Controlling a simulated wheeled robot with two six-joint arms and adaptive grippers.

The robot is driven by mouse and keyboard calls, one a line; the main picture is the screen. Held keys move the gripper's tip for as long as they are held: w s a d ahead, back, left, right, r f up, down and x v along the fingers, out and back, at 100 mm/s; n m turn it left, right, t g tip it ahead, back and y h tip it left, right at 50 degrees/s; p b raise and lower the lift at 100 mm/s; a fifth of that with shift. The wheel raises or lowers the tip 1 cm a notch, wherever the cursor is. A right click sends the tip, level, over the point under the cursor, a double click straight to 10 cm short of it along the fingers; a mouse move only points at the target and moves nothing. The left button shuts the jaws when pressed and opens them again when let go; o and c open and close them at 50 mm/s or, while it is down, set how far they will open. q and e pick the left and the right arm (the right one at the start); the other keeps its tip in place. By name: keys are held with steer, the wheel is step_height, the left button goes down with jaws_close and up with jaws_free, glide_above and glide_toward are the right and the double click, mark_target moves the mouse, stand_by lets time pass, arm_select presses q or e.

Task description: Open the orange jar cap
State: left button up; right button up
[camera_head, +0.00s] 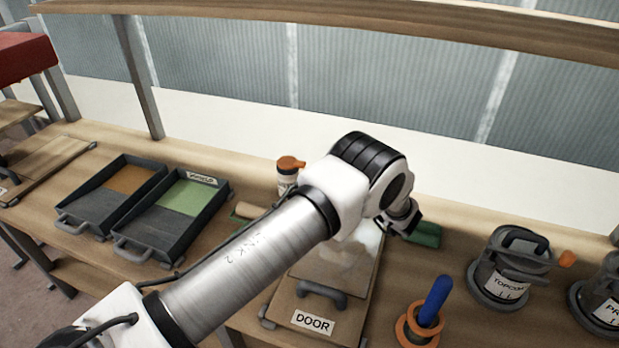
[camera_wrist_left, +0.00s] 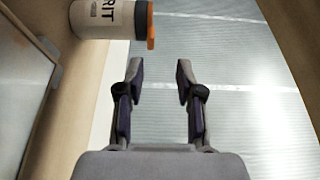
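The white jar (camera_head: 287,182) stands upright at the back of the bench, behind my left arm, with its orange cap (camera_head: 290,163) on top. Its lower part is hidden by my arm. In the left wrist view the jar (camera_wrist_left: 98,19) shows sideways at the upper left, with lettering ending in "RIT", a dark neck and the orange cap (camera_wrist_left: 151,25). My left gripper (camera_wrist_left: 157,72) is open and empty, apart from the cap. In the head view the left gripper (camera_head: 411,222) is small and partly hidden by its wrist, right of the jar. My right gripper is not in view.
Two dark trays (camera_head: 192,205) lie left of the jar. A board marked "DOOR" (camera_head: 285,305) is under my arm. A green item (camera_head: 427,236), a blue-handled tool (camera_head: 435,300) and grey pots (camera_head: 507,270) stand to the right. A wooden shelf (camera_head: 400,28) spans above.

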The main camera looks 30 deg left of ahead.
arm_select(q)
steer(key=f, duration=0.2)
steer(key=p, duration=0.2)
glide_toward(291, 162)
steer(key=w+a, duration=0.2)
steer(key=a, duration=0.2)
steer(key=shift+w+a+f, duration=0.1)
steer(key=shift+a, duration=0.25)
jaws_close()
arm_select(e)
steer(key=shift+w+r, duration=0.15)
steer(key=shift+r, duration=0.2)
